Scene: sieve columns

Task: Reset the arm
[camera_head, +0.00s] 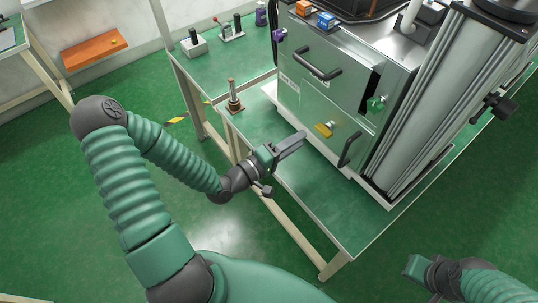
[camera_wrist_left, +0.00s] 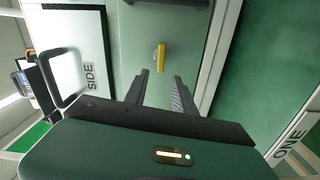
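My left arm comes in from the left of the head view. Its gripper (camera_head: 292,144) hangs over the green table, in front of the metal cabinet (camera_head: 310,95). In the left wrist view the two fingers (camera_wrist_left: 162,88) stand apart with nothing between them. A yellow knob (camera_wrist_left: 160,57) on the cabinet front shows beyond the fingertips; it also shows in the head view (camera_head: 324,129), apart from the gripper. My right gripper (camera_head: 418,268) is at the lower right of the head view, over the floor; its fingers are not clear.
The green table (camera_head: 325,205) has bare room in front of the cabinet. A brass-coloured post (camera_head: 234,98) stands left of the cabinet. Black handles (camera_head: 350,150) stick out from its front. A thick metal column (camera_head: 430,95) rises at the right.

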